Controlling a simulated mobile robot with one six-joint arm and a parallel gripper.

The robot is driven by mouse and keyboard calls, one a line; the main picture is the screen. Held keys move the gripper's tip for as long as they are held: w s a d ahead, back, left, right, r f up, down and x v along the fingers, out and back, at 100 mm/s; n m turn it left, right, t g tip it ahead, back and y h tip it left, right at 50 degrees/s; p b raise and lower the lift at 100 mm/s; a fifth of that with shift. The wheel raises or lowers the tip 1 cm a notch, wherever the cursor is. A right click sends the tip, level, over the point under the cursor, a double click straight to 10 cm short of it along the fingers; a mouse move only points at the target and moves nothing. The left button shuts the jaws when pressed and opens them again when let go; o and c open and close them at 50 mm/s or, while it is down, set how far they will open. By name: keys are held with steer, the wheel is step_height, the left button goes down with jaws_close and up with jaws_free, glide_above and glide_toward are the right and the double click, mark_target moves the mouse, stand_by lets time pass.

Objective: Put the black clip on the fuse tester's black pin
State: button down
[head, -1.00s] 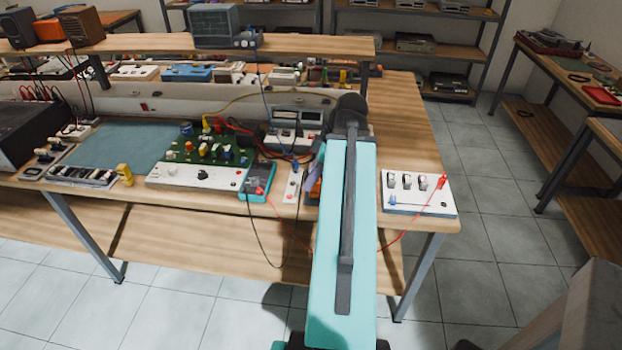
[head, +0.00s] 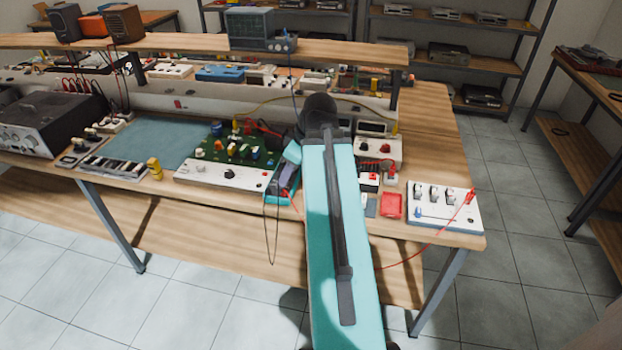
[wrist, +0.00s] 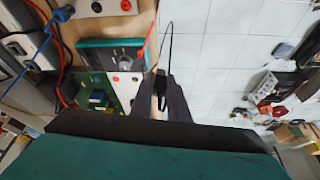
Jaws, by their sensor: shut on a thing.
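My gripper (wrist: 163,99) is shut on the black clip (wrist: 160,82) in the wrist view. A thin black lead (wrist: 170,35) runs up from the clip, and it also hangs in a loop (head: 272,240) below the bench edge in the head view. In the head view my arm partly hides the gripper, which is beside a teal meter (wrist: 113,53). A white box (head: 440,215) at the bench's right end has three black-and-white parts and looks like the fuse tester. A red clip (head: 470,196) sits at its right end.
A green circuit board (head: 236,150) stands left of the meter. A red tray (head: 391,206) lies left of the white box. A red lead (head: 400,264) hangs below the bench front. A low shelf (head: 370,48) spans the back.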

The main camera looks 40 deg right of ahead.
steer(key=w+a+r+m, duration=0.1)
steer(key=w+a+r, duration=0.1)
steer(key=w+a, duration=0.4)
steer(key=w+a+r+m+h, duration=0.1)
steer(key=w+a, duration=0.5)
steer(key=a, duration=0.8)
steer(key=w+a+r+m, duration=0.2)
steer(key=w+a, duration=0.4)
steer(key=a, duration=0.5)
steer(key=shift+r+h, duration=0.4)
steer(key=shift+r, duration=0.25)
steer(key=shift+d, duration=0.15)
